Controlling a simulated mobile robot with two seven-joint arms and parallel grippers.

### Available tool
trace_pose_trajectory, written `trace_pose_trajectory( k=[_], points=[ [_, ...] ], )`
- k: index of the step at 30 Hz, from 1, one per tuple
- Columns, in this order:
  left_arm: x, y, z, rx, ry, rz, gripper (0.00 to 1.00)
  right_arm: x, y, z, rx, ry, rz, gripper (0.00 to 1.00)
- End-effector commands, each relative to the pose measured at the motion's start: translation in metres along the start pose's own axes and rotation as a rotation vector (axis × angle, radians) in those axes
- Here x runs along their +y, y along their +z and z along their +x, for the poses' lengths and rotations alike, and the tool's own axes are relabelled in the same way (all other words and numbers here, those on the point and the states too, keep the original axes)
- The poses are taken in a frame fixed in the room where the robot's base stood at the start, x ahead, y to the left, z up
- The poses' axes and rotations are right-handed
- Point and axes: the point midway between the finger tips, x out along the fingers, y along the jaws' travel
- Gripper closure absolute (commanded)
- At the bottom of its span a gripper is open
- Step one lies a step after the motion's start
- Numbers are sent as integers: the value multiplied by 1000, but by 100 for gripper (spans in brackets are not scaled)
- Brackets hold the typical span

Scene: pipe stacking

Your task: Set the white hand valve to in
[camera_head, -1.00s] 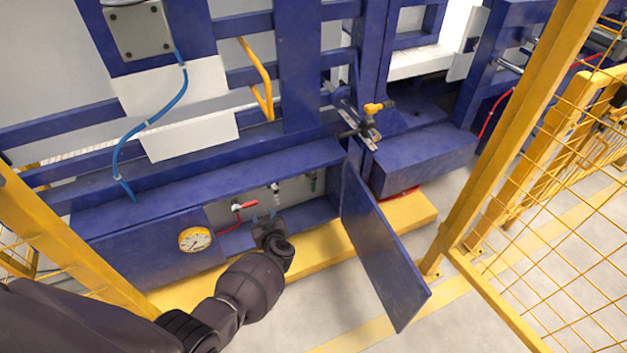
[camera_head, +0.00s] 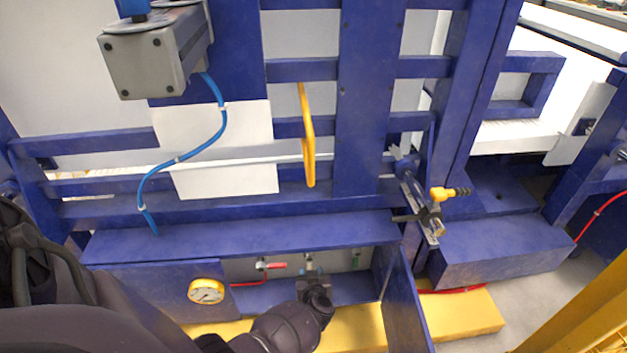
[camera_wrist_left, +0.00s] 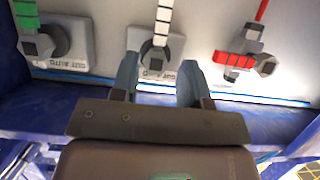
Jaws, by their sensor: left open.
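The white hand valve (camera_wrist_left: 155,58) is the middle of three valves on a grey panel in the left wrist view. Its white striped handle points to the top of that view. It also shows in the head view (camera_head: 309,262), just beyond my gripper. My left gripper (camera_wrist_left: 158,72) is open, with one blue finger on either side of the valve's lower end. I cannot tell if the fingers touch it. In the head view the left gripper (camera_head: 311,278) reaches into the recess. My right gripper is out of view.
A red-handled valve (camera_head: 275,266) and a green-handled valve (camera_head: 356,256) flank the white one. A blue door (camera_head: 405,310) stands open right of the recess. A gauge (camera_head: 206,291) sits on the left panel. A blue ledge (camera_head: 240,238) runs above.

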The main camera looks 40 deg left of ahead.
Motion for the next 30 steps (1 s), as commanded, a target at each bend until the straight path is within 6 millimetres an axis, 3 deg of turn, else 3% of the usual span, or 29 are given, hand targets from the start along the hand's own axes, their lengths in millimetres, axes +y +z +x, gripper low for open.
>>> trace_pose_trajectory(
  k=[1,12,26,30],
  points=[
    [-5,11,10,-6,-4,10,58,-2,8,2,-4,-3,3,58],
    [-3,7,54,-5,-2,6,58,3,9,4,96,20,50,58],
    [0,0,64,1,0,0,58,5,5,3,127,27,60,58],
    [0,0,63,0,0,0,77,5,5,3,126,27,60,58]
  ],
)
